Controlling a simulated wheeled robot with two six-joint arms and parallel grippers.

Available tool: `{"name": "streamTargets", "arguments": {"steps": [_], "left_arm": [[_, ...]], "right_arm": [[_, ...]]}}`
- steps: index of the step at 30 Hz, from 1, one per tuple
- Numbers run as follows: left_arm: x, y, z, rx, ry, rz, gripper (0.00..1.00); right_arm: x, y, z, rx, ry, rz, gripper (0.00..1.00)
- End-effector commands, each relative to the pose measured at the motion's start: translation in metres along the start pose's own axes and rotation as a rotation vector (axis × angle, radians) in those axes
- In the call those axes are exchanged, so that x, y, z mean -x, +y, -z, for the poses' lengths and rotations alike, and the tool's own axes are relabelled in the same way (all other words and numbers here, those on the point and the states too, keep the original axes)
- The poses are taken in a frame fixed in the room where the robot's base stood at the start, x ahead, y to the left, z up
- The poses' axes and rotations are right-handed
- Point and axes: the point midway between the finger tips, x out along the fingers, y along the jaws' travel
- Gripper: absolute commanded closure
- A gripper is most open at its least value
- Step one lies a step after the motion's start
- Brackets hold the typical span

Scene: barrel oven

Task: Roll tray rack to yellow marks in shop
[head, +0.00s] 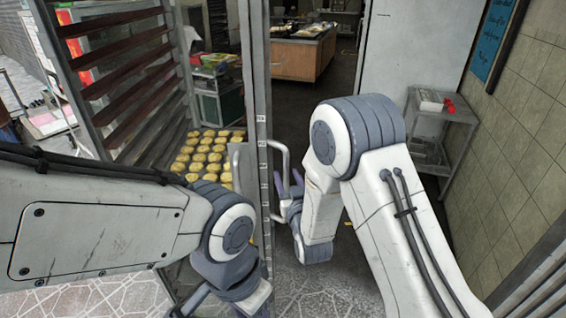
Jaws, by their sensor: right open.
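The tray rack (259,110) is a tall grey metal frame standing in front of me, left of centre. A tray of golden pastries (207,154) shows low inside it. A looped metal handle (286,153) sticks out from the rack's right post. My right gripper (290,184), with purple fingers, is open at the handle's lower part; the fingers look to be on either side of the bar, but contact is unclear. My left arm reaches in front of the rack's lower part, and its fingers are not visible.
A grey side cart (444,120) with red items stands right, by the tiled wall (518,140). A white door or panel (403,50) is ahead. A wooden counter (300,58) stands farther back. Dark floor lies open between rack and panel.

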Motion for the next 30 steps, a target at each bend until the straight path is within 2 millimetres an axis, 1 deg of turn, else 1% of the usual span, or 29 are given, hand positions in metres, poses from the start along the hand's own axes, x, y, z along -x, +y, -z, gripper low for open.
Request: {"name": "streamTargets", "arguments": {"steps": [1, 3, 6, 9, 13, 20, 23, 24, 25, 30], "left_arm": [[0.008, 0.001, 0.001, 0.000, 0.000, 0.000, 0.50], [0.013, 0.001, 0.001, 0.001, 0.000, 0.000, 0.50], [0.017, 0.001, 0.001, 0.001, 0.000, 0.000, 0.50], [0.019, 0.001, 0.001, 0.001, 0.000, 0.000, 0.50], [0.020, 0.002, 0.001, 0.001, 0.000, 0.000, 0.50], [0.020, 0.001, 0.001, 0.001, 0.000, 0.000, 0.50], [0.020, 0.001, 0.001, 0.001, 0.000, 0.000, 0.50], [0.020, 0.001, 0.001, 0.001, 0.000, 0.000, 0.50], [0.020, 0.001, 0.001, 0.001, 0.000, 0.000, 0.50], [0.020, 0.001, 0.001, 0.001, 0.000, 0.000, 0.50]], "right_arm": [[-0.010, 0.000, 0.003, 0.000, 0.000, -0.001, 0.48], [-0.021, 0.000, 0.003, 0.000, 0.000, -0.001, 0.48], [-0.034, 0.000, 0.002, -0.001, 0.000, 0.000, 0.48], [-0.042, 0.000, 0.001, 0.000, -0.001, 0.001, 0.48], [-0.047, 0.000, 0.000, 0.000, -0.001, 0.001, 0.48], [-0.047, 0.000, -0.001, 0.000, -0.002, 0.001, 0.48], [-0.047, 0.000, 0.000, 0.000, -0.001, 0.001, 0.83], [-0.047, 0.000, 0.000, 0.000, -0.001, 0.001, 0.98], [-0.047, 0.000, 0.000, 0.000, -0.001, 0.001, 1.00], [-0.047, 0.000, 0.000, 0.000, -0.001, 0.001, 1.00]]}}
